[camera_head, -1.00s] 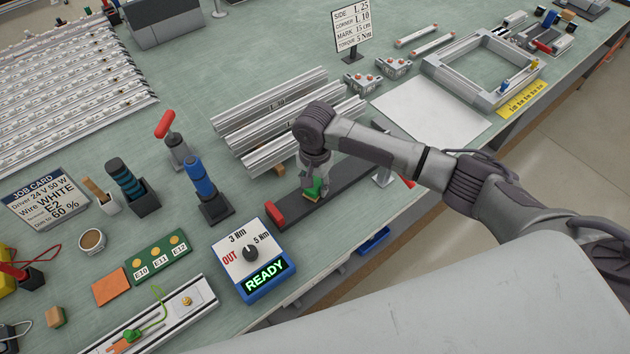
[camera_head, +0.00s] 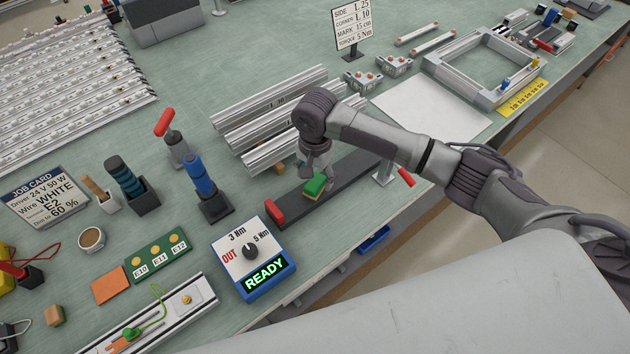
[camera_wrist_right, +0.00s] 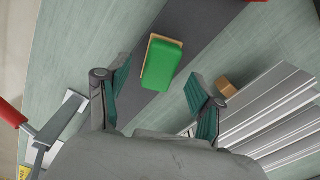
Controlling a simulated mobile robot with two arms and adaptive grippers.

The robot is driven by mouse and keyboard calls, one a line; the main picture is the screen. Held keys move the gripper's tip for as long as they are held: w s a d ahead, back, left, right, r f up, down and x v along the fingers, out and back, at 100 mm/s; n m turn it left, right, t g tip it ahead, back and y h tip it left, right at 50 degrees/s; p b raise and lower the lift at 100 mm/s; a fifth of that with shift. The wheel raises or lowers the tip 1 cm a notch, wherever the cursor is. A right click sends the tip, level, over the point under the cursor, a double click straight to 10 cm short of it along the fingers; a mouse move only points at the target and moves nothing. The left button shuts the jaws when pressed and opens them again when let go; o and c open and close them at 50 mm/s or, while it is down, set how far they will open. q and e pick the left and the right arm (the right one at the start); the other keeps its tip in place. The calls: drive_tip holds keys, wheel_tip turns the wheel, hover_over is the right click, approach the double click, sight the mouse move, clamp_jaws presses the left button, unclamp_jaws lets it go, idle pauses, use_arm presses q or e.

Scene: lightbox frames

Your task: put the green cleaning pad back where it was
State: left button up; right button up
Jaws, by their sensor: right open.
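The green cleaning pad (camera_head: 315,186), with a tan underside, lies on the dark grey strip (camera_head: 350,176) near the strip's red end block. My right gripper (camera_head: 316,172) is just above and behind the pad. In the right wrist view the pad (camera_wrist_right: 161,64) lies ahead of the open fingers (camera_wrist_right: 155,95), between their lines and apart from both. Nothing is in the fingers. My left gripper is not in view.
Aluminium profiles (camera_head: 275,125) lie behind the strip, with a small wooden block (camera_head: 281,168) nearby. The blue torque box (camera_head: 252,262) stands in front left. A blue driver in a stand (camera_head: 203,185) is to the left. A white sheet (camera_head: 432,112) lies to the right.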

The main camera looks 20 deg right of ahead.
sight(315, 182)
wheel_tip(315, 182, up, 9)
drive_tip(key=b, duration=0.1)
drive_tip(key=shift+r, duration=0.15)
idle(0.4)
